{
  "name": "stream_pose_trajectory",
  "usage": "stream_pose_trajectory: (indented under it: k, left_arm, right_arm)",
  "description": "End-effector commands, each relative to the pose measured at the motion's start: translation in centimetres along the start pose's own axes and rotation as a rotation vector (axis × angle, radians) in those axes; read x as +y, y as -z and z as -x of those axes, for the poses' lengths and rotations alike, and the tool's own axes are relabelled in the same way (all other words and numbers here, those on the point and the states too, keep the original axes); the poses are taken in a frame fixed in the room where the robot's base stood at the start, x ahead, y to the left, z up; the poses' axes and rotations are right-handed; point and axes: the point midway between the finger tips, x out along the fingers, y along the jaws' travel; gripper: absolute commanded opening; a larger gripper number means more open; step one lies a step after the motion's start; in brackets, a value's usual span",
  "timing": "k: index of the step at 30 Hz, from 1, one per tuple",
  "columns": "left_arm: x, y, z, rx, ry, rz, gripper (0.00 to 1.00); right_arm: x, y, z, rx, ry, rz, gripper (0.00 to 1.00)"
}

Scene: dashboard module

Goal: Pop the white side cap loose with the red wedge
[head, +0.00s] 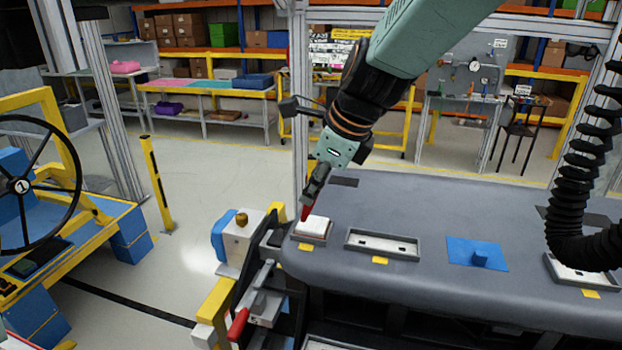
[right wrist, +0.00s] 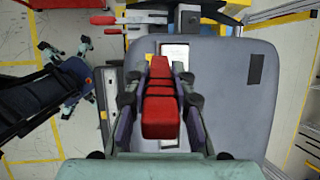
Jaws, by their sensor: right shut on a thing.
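The white side cap (head: 315,226) sits in a small grey frame at the near left corner of the grey dashboard (head: 430,205). My right gripper (head: 318,185) is above it, shut on the red wedge (head: 306,212). The wedge points down, its tip at the cap's far left edge; I cannot tell whether they touch. In the right wrist view the wedge (right wrist: 160,105) lies between the fingers and hides much of the cap (right wrist: 180,55). My left gripper (right wrist: 65,48) shows at the left of the right wrist view, its fingers apart and empty, away from the dashboard.
A long tray recess (head: 382,244) and a blue plate with a knob (head: 478,255) lie along the dashboard to the right. A red-handled clamp (head: 240,322) and a block with a brass knob (head: 240,235) stand left of the cap. A black ribbed hose (head: 575,180) hangs at right.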

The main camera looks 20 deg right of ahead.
Motion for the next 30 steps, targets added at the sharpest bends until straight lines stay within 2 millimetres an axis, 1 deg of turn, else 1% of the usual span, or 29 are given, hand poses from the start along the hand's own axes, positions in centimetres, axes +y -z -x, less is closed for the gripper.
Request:
stream_pose_trajectory:
  k: [5,11,16,21,30]
  left_arm:
    - [0.0,0.0,0.0,-0.001,0.000,0.000,0.40]
    - [0.0,-0.1,-0.3,-0.001,0.000,0.000,0.40]
    - [0.0,0.0,-2.3,-0.001,0.000,0.000,0.40]
    - [0.0,0.0,-3.0,-0.001,0.000,0.000,0.40]
    - [0.0,-0.1,-2.8,-0.001,0.000,0.000,0.40]
  right_arm:
    - [0.4,0.6,-1.2,0.003,-0.002,-0.001,0.00]
    - [0.7,1.3,-3.2,0.002,-0.002,-0.001,0.00]
    - [0.9,1.9,-4.7,0.000,0.000,0.001,0.00]
    - [0.8,2.0,-5.2,0.001,0.000,0.002,0.00]
    - [0.8,1.9,-5.1,0.001,-0.001,0.001,0.00]
